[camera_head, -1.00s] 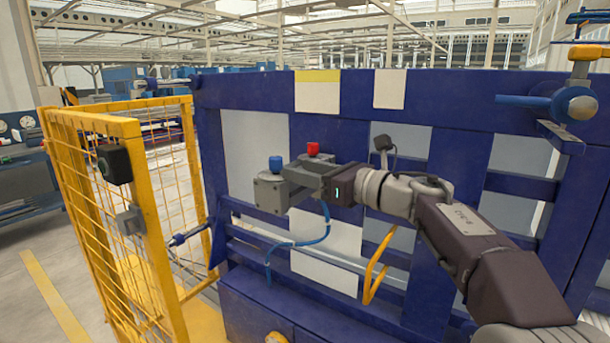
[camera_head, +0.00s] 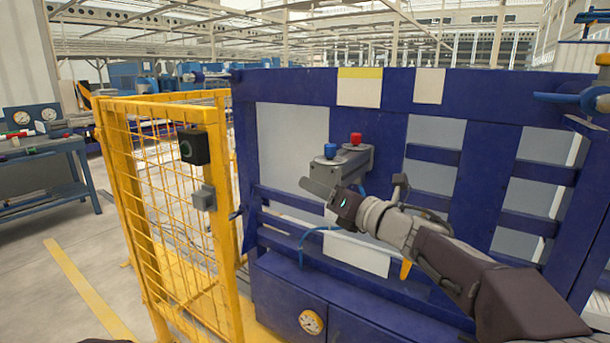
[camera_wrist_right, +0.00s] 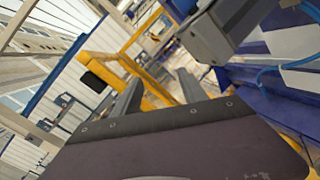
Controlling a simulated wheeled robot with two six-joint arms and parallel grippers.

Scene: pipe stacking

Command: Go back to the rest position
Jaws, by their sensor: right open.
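My right gripper (camera_head: 318,188) is at the end of my right arm, in front of the blue panel frame (camera_head: 385,125). In the right wrist view its two grey fingers (camera_wrist_right: 157,95) stand apart with nothing between them. In the head view it overlaps the lower part of a grey box (camera_head: 357,160) with a red button (camera_head: 356,138) and a blue button (camera_head: 330,150). I cannot tell the exact gap between them. My left gripper is not in view.
A yellow mesh fence (camera_head: 165,210) stands left of the panel, with a black box (camera_head: 194,146) on its post. A blue cable (camera_head: 308,237) hangs below the gripper. A workbench (camera_head: 45,175) is at far left. Open floor lies between bench and fence.

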